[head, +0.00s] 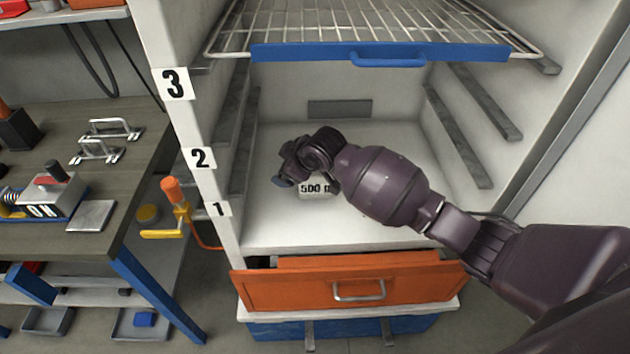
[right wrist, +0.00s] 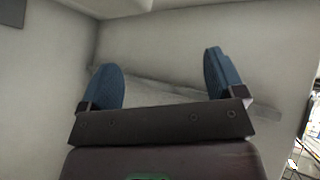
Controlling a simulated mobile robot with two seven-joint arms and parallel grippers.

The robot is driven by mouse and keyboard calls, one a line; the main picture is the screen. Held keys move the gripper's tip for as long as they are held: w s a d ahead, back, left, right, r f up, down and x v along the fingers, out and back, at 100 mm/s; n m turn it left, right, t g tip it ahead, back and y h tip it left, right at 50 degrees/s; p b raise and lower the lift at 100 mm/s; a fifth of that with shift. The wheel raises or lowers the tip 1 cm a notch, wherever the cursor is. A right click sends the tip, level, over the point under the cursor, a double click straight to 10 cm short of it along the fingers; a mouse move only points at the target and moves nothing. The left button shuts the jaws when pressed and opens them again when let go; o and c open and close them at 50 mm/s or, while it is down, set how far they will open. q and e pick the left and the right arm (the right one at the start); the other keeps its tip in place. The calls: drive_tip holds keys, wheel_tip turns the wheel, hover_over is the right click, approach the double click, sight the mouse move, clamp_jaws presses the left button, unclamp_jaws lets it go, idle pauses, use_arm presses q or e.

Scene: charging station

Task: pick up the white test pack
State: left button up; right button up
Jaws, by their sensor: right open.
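The white test pack (head: 316,190), with black "500" lettering, sits on the white floor of the cabinet. My right arm reaches in from the right, and my right gripper (head: 284,182) is just left of the pack in the picture, partly in front of it. The wrist hides the pack's upper part. In the right wrist view, the blue fingers of the right gripper (right wrist: 163,78) stand wide apart with nothing between them; the pack does not show there. I cannot tell whether a finger touches the pack. My left gripper is not in view.
A wire shelf with a blue front (head: 380,53) is above my arm. Side rails (head: 460,125) line the cabinet walls. An orange drawer (head: 350,283) is below. A workbench (head: 90,180) with a switch box (head: 45,197) stands left. The cabinet floor around the pack is clear.

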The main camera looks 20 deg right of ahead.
sight(315, 176)
drive_tip(key=d+r+n+g+h, duration=0.1)
drive_tip(key=d+g, duration=0.1)
drive_tip(key=d+r+n+g+h, duration=0.1)
drive_tip(key=d+g, duration=0.2)
drive_tip(key=d+n+g+h, duration=0.2)
drive_tip(key=shift+w+d+r+g, duration=0.2)
drive_tip(key=shift+w+r+g, duration=0.2)
wheel_tip(315, 176, down, 5)
drive_tip(key=shift+f+b, duration=0.1)
drive_tip(key=shift+b, duration=0.5)
drive_tip(key=shift+f, duration=0.65)
drive_tip(key=f, duration=0.1)
drive_tip(key=f+b, duration=0.1)
drive_tip(key=f, duration=0.1)
drive_tip(key=shift+w+a+f, duration=0.15)
drive_tip(key=shift+w+f, duration=0.05)
drive_tip(key=shift+f, duration=0.45)
drive_tip(key=shift+r, duration=0.1)
drive_tip(key=shift+r, duration=0.1)
drive_tip(key=c, duration=1.3)
